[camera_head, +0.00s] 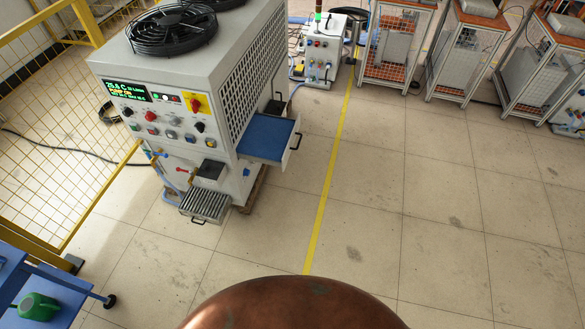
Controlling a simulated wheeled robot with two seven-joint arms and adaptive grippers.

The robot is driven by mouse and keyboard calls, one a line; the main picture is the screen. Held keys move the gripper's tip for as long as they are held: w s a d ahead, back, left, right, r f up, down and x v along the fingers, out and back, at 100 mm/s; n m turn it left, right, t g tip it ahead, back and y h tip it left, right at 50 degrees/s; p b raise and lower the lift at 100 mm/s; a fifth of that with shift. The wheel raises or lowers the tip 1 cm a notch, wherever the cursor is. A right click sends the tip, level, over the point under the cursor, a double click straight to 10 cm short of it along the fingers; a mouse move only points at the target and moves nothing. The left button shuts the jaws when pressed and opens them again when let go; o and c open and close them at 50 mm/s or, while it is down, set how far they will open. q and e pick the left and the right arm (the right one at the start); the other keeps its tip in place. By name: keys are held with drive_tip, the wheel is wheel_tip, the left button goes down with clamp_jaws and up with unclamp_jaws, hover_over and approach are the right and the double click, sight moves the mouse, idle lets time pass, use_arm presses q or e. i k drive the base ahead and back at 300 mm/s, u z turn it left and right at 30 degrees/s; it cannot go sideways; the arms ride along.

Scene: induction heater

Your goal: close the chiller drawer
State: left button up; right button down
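The chiller (205,100) is a large light-grey cabinet at the upper left, with black fans on top and a control panel on its front. A drawer with a blue inside (267,137) sticks out of its right side and stands open. A grey ribbed drawer-like unit (206,204) with a handle juts out low at the chiller's front. Neither of my grippers is in view.
A yellow mesh fence (70,120) stands left of the chiller. A blue cart (40,285) with a green object is at the lower left. Racks (395,45) line the upper right. A yellow floor line (333,165) crosses open tiled floor right of the chiller.

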sight(268, 139)
drive_tip(key=z, duration=0.45)
drive_tip(key=i, duration=0.85)
drive_tip(key=u, duration=0.4)
